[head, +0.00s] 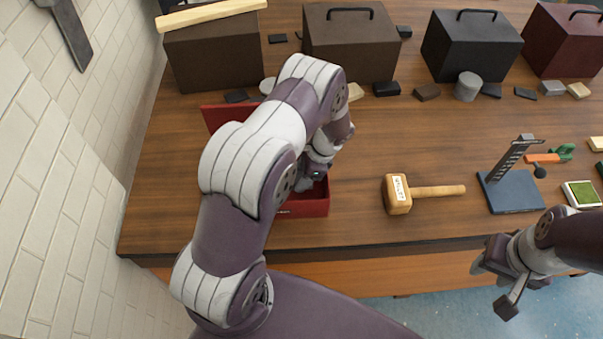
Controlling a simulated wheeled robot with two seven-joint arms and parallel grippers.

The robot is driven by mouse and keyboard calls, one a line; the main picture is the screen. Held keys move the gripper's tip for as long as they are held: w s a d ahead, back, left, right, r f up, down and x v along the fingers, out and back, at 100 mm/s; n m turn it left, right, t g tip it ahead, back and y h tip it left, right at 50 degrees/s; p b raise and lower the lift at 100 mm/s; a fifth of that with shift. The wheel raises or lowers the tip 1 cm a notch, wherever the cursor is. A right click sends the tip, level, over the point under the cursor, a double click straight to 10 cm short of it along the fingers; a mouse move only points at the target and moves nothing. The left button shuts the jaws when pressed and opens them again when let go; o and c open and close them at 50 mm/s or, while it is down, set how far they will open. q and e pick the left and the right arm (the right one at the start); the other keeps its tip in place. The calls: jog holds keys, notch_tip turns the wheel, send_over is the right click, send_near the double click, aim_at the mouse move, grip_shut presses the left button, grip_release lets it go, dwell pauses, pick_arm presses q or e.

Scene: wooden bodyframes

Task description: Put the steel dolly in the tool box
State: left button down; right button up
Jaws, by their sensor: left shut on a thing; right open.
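The red tool box (305,208) stands near the table's front edge, left of the mallet. Its red lid (213,114) is up behind my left arm. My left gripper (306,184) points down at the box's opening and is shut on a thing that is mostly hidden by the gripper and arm. I cannot make out whether this is the steel dolly. The arm also covers much of the box's inside. My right gripper (495,287) is open and empty, in front of the table's edge at the lower right.
A wooden mallet (398,194) lies right of the tool box, then a dark blue stand (512,194) and a green pad (581,194). Handled dark boxes (350,45), small blocks and a grey cylinder (467,86) line the back. A brick wall (55,175) is at left.

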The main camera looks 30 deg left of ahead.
pick_arm(q)
jog(key=shift+f+b, duration=0.5)
jog(key=shift+f, duration=0.05)
jog(key=shift+c, duration=2)
grip_release()
jog(key=shift+s, duration=0.1)
jog(key=shift+a+p+v, duration=0.2)
jog(key=shift+p+v, duration=0.25)
jog(key=shift+v, duration=0.5)
jog(key=b+v, duration=0.2)
jog(key=v, duration=0.4)
jog(key=shift+d+r, duration=0.15)
jog(key=shift+r, duration=0.15)
jog(key=s+d+r+n+t+h, duration=0.1)
jog(key=s+d+r+n+h, duration=0.1)
jog(key=s+r+n, duration=0.3)
jog(key=s+d+r+n+t+h+p, duration=0.1)
jog(key=s+d+r+n+t, duration=0.1)
jog(key=s+r+n, duration=0.4)
jog(key=s+d+r, duration=0.1)
jog(key=s+r, duration=0.1)
jog(key=s, duration=0.1)
jog(key=shift+s+d+n+t+h, duration=0.3)
jog(key=shift+s+d+h, duration=0.05)
jog(key=shift+s+h, duration=0.05)
